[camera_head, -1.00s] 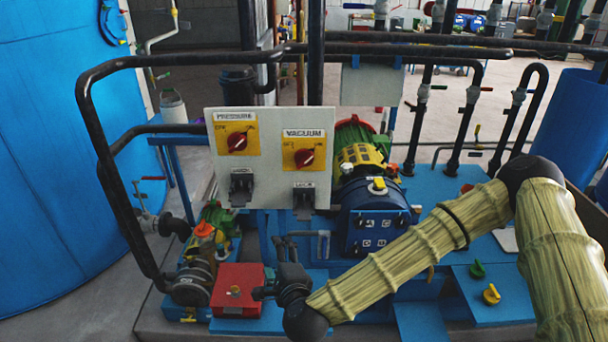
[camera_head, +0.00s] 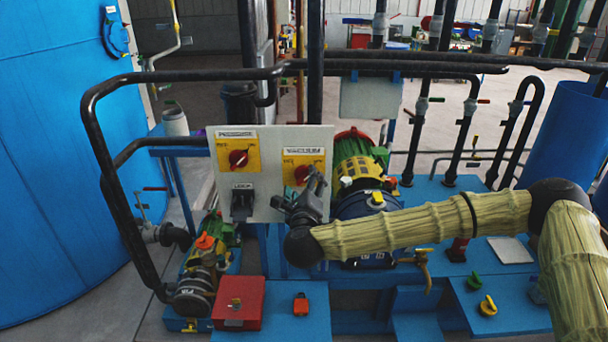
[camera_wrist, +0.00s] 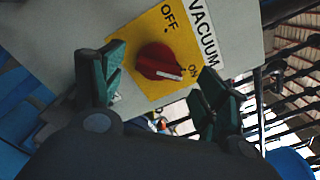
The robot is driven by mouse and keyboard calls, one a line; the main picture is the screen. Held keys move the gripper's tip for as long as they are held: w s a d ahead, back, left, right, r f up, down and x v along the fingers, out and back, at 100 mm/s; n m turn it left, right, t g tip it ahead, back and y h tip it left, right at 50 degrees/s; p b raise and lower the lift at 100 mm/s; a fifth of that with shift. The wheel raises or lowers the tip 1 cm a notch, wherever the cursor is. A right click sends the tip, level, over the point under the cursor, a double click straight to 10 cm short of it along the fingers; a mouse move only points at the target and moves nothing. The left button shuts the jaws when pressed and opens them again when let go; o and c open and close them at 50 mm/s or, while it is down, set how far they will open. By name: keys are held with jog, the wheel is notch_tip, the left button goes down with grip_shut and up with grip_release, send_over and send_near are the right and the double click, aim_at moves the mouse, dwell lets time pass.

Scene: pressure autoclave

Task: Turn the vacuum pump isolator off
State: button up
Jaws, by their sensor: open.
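The vacuum pump isolator is a red rotary knob (camera_head: 302,174) on a yellow plate under the VACUUM label, on a grey panel (camera_head: 268,205). In the wrist view the red knob (camera_wrist: 160,63) sits between my open fingers, and its white pointer mark is toward ON. OFF is printed on the other side of the yellow plate (camera_wrist: 165,25). My gripper (camera_head: 312,188) is in front of the panel, just below and right of the knob, partly covering it. In the wrist view my gripper (camera_wrist: 155,85) is open, with a finger on each side of the knob; contact cannot be told.
A similar red PRESSURE knob (camera_head: 238,159) is on the panel's left, with a black lock box (camera_head: 242,203) below it. Black pipes (camera_head: 180,75) run around the panel. A motor (camera_head: 357,165) stands close behind its right side. A red box (camera_head: 238,302) is below.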

aim_at(304, 179)
jog(key=shift+w+p, duration=0.4)
jog(key=shift+w, duration=1.35)
jog(key=c, duration=1)
